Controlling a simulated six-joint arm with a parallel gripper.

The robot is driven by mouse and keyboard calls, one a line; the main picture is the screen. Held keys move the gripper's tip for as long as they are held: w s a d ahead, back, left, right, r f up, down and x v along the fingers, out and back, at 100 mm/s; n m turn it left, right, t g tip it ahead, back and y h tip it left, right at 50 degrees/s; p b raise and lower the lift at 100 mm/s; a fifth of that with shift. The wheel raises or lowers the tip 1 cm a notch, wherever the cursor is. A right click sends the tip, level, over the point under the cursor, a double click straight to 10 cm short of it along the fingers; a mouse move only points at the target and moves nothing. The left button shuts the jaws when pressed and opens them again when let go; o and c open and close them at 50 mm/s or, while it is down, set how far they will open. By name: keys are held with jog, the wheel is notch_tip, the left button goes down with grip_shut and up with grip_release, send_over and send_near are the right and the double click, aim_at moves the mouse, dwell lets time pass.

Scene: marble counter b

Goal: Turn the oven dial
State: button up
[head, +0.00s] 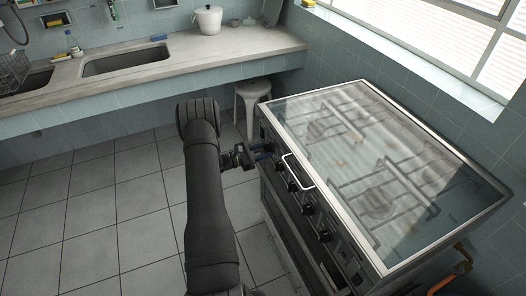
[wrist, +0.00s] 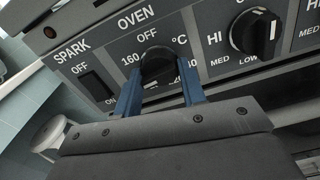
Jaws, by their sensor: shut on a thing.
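The oven dial (wrist: 156,66) is a black knob on the dark front panel, under the printed words OVEN and OFF, with temperature numbers around it in the wrist view. My gripper (wrist: 160,90) has its two blue fingers on either side of this dial and is shut on it. The fingers hide the dial's sides and part of its scale. In the head view my gripper (head: 262,152) reaches the far left end of the stove's front panel, and the dial there is hidden by the fingers.
The stove (head: 272,108) has a closed glass lid over its burners. A burner knob (wrist: 257,32) is right of the oven dial, and a spark switch (wrist: 97,87) is left. A metal handle (head: 298,170) stands near the panel. A stool (head: 252,90) is behind; tiled floor at left is clear.

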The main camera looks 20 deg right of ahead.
jog(key=m, duration=0.9)
jog(key=shift+m, duration=0.4)
jog(key=m, duration=0.9)
jog(key=shift+w+r, duration=0.1)
jog(key=shift+m, duration=0.4)
jog(key=o, duration=1)
jog(key=a, duration=1.7)
jog(key=shift+a, duration=0.25)
jog(key=shift+d, duration=0.1)
